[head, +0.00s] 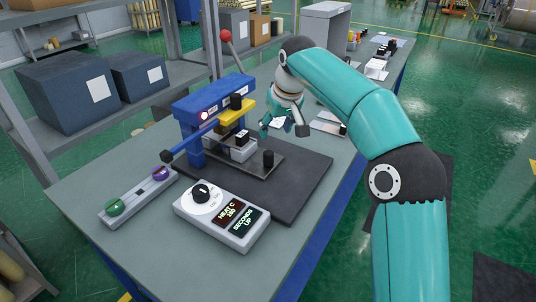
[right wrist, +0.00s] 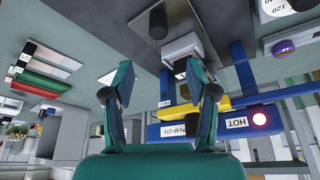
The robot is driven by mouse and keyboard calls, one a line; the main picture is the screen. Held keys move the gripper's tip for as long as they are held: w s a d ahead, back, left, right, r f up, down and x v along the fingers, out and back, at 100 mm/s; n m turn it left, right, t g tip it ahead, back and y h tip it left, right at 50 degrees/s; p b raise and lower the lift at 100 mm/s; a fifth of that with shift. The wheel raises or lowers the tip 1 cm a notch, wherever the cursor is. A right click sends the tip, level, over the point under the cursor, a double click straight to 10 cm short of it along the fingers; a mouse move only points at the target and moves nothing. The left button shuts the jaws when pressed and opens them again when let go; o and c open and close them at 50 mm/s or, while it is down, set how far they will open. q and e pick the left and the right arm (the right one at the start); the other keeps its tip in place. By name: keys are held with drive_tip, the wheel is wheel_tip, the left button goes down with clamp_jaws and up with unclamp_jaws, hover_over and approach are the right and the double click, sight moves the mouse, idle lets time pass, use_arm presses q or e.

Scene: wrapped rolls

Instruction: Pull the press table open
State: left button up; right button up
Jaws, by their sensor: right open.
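The press (head: 190,108) has a blue frame and a yellow upper part (head: 236,110), and stands on a dark mat. Its table (head: 257,169) is a flat grey plate extending from under the yellow part, with a black upright knob (head: 268,159) near its front end and a pale block (head: 243,153) farther in. My right gripper (head: 284,129) is open and empty, above and behind the knob near the press's right side. In the right wrist view my open fingers (right wrist: 160,84) are apart, and the knob (right wrist: 157,23) shows beyond them, not between them. My left gripper is not in view.
A control box (head: 221,216) with a dial and displays stands in front of the press. A tray with green and purple knobs (head: 138,195) lies left of it. A red-ball lever (head: 225,36) rises behind. The mat's front (head: 297,197) is clear.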

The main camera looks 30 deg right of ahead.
sight(269, 153)
drive_tip(key=x, duration=1.3)
drive_tip(key=shift+d+f+b, duration=0.2)
drive_tip(key=shift+f+b, duration=0.1)
drive_tip(key=shift+f, duration=0.1)
clamp_jaws()
